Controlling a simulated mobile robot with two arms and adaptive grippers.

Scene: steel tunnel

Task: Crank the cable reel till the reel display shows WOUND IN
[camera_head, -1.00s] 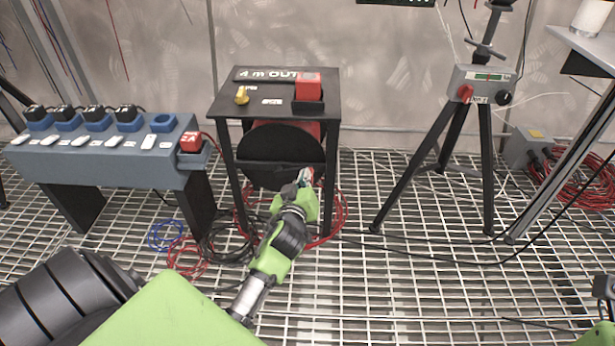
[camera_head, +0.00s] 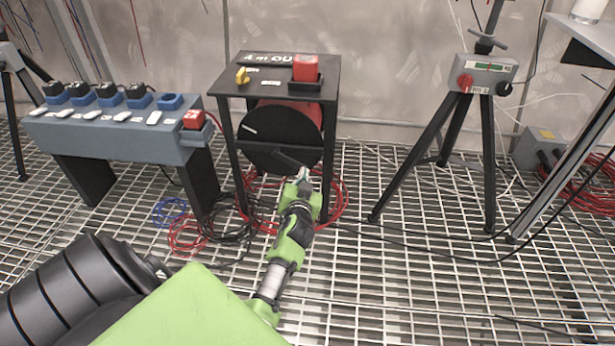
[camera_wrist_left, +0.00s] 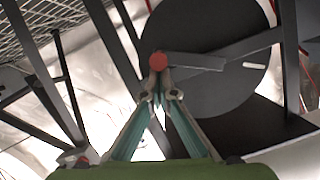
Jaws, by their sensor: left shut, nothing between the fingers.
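The cable reel (camera_head: 270,140) is a black disc with red behind it, hung under a black stand. A display on the stand's top edge (camera_head: 268,59) reads "4 m OUT". A white mark is on the disc's left side. A dark crank arm (camera_head: 295,160) reaches down right across the disc. In the left wrist view the crank's red handle (camera_wrist_left: 195,62) has its round end just beyond my fingertips. My left gripper (camera_head: 303,178) is shut and empty at the reel's lower right. Whether its tips touch the handle I cannot tell. My right gripper is out of view.
A grey socket bench (camera_head: 120,135) stands left of the reel. A tripod with a control box (camera_head: 485,75) stands to the right. Red, blue and black cables (camera_head: 225,225) lie coiled on the grating floor under the reel. The stand's legs flank the disc.

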